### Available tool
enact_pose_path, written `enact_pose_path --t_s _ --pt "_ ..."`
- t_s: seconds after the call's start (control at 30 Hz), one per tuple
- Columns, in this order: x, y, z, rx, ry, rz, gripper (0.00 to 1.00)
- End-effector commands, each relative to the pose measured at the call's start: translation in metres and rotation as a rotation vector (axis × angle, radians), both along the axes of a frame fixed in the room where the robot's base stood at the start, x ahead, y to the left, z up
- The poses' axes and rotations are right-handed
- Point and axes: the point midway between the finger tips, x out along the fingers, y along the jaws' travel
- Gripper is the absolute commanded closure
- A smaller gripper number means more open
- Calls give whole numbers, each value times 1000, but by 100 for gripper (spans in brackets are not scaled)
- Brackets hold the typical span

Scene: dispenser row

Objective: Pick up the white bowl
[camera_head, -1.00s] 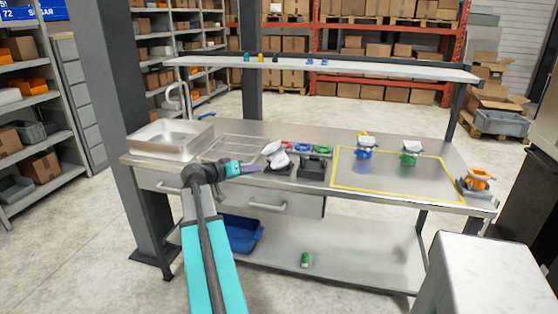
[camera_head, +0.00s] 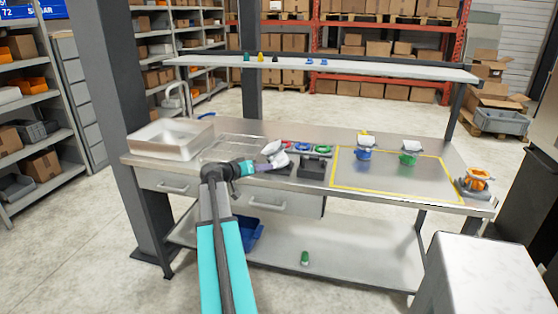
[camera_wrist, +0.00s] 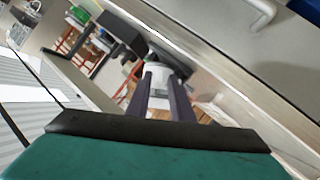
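A small white bowl-like piece (camera_head: 280,160) sits near the middle of the steel bench, beside dark holders. Its exact shape is too small to tell. My gripper (camera_head: 263,167) is low over the bench's front part, just left of and close to this piece. In the wrist view, my gripper's two dark fingers (camera_wrist: 160,82) stand apart. A white surface (camera_wrist: 158,66) shows between and beyond their tips. I cannot tell whether they touch it. Other white tops sit on the blue dispenser (camera_head: 364,153) and the green dispenser (camera_head: 409,158).
A black holder (camera_head: 313,168) stands right of the white piece, with red, blue and green rings (camera_head: 305,147) behind. A sink (camera_head: 170,137) and wire rack (camera_head: 231,147) are left. An orange dispenser (camera_head: 476,180) stands at the right end. The yellow-outlined area's front is clear.

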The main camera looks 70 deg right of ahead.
Motion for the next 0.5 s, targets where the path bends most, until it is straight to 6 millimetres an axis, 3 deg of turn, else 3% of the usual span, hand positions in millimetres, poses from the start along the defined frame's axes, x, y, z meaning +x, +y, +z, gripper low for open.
enact_pose_path --t_s 0.3,0.5 --pt "-12 -33 -9 0 0 -1 80" --pt "-17 -41 -13 0 0 -1 80"
